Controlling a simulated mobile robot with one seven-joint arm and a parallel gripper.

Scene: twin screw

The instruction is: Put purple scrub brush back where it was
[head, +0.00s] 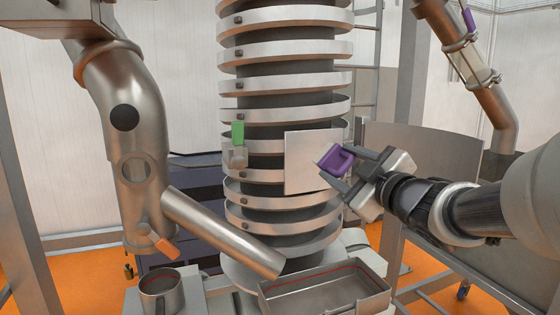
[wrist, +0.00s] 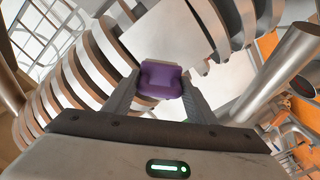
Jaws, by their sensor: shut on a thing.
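The purple scrub brush (head: 338,161) is held between the fingers of my gripper (head: 342,172), in front of a flat pale panel (head: 306,163) on the spiral column. In the wrist view the purple brush (wrist: 161,79) sits between the two dark fingertips of my gripper (wrist: 160,92), with the pale panel (wrist: 170,40) behind it. Whether the brush touches the panel cannot be told.
The spiral column (head: 290,50) stands behind the panel. A green item (head: 238,133) is on its left side. A metal pot (head: 161,288) stands lower left.

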